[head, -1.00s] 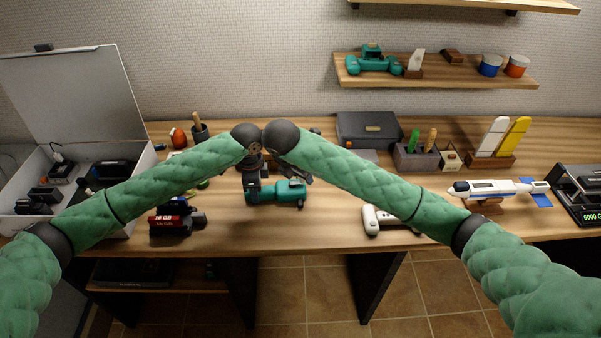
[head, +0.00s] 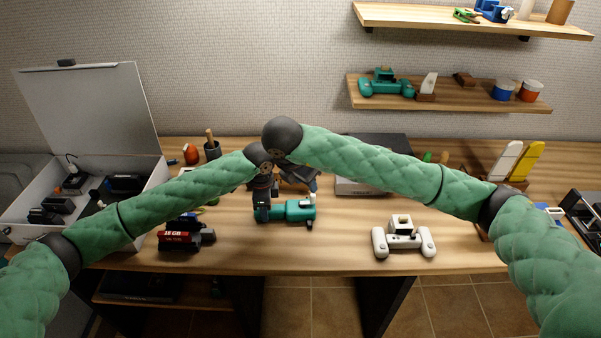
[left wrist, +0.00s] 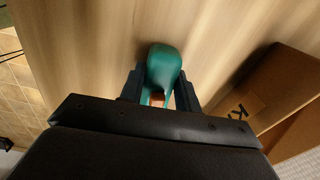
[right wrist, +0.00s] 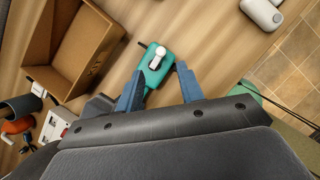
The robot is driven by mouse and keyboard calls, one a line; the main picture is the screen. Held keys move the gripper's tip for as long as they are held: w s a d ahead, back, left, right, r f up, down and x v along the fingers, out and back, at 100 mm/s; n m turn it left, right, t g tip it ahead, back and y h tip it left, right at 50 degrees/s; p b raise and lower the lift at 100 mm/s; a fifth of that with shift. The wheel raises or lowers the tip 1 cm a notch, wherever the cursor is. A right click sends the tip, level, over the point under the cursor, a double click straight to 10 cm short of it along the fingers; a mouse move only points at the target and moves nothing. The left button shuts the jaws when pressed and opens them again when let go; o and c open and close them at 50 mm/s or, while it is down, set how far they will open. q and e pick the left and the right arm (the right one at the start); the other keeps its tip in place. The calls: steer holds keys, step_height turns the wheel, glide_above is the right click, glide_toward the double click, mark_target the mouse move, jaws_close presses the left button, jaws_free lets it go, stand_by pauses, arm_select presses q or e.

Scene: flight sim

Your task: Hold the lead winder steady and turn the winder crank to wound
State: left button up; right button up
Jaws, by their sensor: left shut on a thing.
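The teal lead winder (head: 285,211) lies on the desk near its front edge. My left gripper (head: 262,208) is shut on its left end; the left wrist view shows the teal body (left wrist: 164,68) between the fingers (left wrist: 160,92). In the head view the right fingertips are hard to make out.
An open cardboard box (right wrist: 62,50) stands close behind the winder. Red-and-black blocks (head: 182,238) lie left of it, and a white twin-grip device (head: 403,240) lies to the right. An open white case (head: 143,205) stands at far left. The desk between winder and device is clear.

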steer(key=shift+v, duration=2.05)
arm_select(q)
steer(key=o, duration=1.2)
steer(key=shift+c, duration=0.2)
